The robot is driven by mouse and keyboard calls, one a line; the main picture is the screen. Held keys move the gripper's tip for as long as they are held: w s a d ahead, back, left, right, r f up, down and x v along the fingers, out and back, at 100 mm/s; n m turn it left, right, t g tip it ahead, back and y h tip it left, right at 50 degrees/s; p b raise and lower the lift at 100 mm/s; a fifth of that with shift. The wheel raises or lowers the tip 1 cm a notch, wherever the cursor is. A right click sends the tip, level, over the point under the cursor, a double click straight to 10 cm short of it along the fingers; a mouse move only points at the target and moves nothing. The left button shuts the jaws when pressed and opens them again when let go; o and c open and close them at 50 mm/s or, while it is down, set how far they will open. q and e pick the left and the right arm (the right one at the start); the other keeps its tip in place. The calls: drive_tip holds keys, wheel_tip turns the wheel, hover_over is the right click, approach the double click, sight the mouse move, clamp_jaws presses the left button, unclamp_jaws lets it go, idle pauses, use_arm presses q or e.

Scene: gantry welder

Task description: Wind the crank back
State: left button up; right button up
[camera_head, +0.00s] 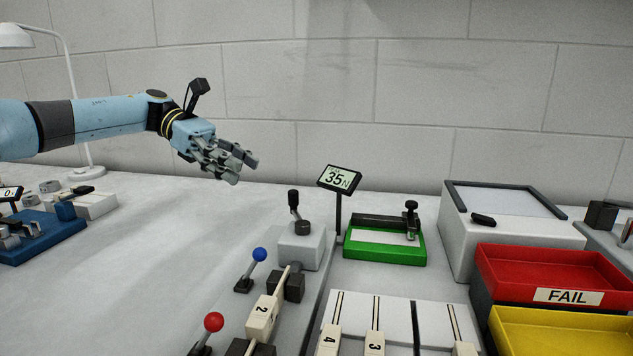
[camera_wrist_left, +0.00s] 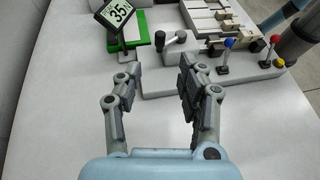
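The crank (camera_head: 294,207) has a black upright grip on a short arm and sits on a light grey block (camera_head: 303,252) in the middle of the bench. In the left wrist view its black grip (camera_wrist_left: 160,41) lies beyond my fingertips, between the two fingers, with the hub to its right. My left gripper (camera_head: 240,168) is in the air above the bench, left of and higher than the crank, apart from it. In the left wrist view my left gripper (camera_wrist_left: 158,80) is open with nothing between its fingers. My right gripper is not in view.
A display reading 35 N (camera_head: 339,180) stands behind the crank on a thin post. A green-framed fixture (camera_head: 385,253) is to its right. Blue (camera_head: 259,255) and red (camera_head: 213,322) knobbed levers stand in front. Red (camera_head: 550,265) and yellow trays are at right.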

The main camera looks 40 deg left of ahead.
sight(289, 193)
use_arm(q)
drive_tip(key=p+x, duration=0.1)
drive_tip(key=x, duration=0.9)
drive_tip(key=shift+w+d, duration=0.1)
drive_tip(key=shift+d, duration=0.25)
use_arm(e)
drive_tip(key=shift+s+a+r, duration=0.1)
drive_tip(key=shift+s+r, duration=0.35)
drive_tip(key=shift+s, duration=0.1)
use_arm(q)
drive_tip(key=shift+c, duration=1.1)
clamp_jaws()
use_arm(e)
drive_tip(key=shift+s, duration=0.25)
